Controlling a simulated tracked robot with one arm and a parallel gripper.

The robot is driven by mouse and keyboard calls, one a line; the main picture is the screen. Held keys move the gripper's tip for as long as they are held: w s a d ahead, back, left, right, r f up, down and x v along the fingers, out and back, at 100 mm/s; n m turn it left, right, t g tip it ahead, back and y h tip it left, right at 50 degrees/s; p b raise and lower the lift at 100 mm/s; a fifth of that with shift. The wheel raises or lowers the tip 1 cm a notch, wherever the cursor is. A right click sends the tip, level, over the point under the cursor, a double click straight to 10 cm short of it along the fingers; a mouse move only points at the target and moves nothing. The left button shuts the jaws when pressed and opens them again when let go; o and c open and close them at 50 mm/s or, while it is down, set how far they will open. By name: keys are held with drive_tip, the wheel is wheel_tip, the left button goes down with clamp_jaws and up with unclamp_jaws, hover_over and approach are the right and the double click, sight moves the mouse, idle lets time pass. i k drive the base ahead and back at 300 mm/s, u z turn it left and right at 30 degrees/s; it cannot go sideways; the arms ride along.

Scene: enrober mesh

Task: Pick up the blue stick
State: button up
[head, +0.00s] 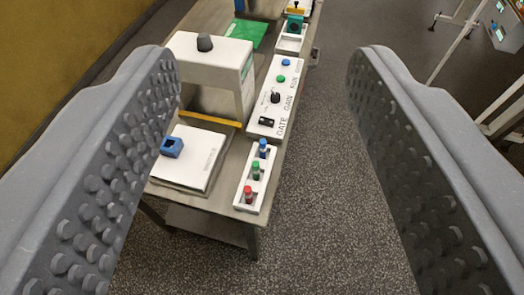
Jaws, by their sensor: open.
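The blue stick (263,148) stands upright in the far end of a narrow white holder (240,201) near the table's right edge. A green stick (256,171) and a red stick (248,195) stand in the same holder, closer to me. My gripper (271,70) is wide open and empty, with one studded finger at each side of the picture. The holder and its sticks lie between the fingers in the picture, nearer the left finger. The fingers do not appear to touch any stick.
The metal table (232,226) also bears a white control box (285,98) just beyond the holder, a tall white machine (215,60), and a white pad (190,170) with a blue block (172,147). Speckled floor (335,210) is clear right of the table. Metal stands (460,40) are at far right.

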sight(263, 142)
drive_tip(key=u, duration=1.9)
drive_tip(key=k, duration=1.15)
drive_tip(key=z, duration=1.75)
drive_tip(key=i, duration=1.05)
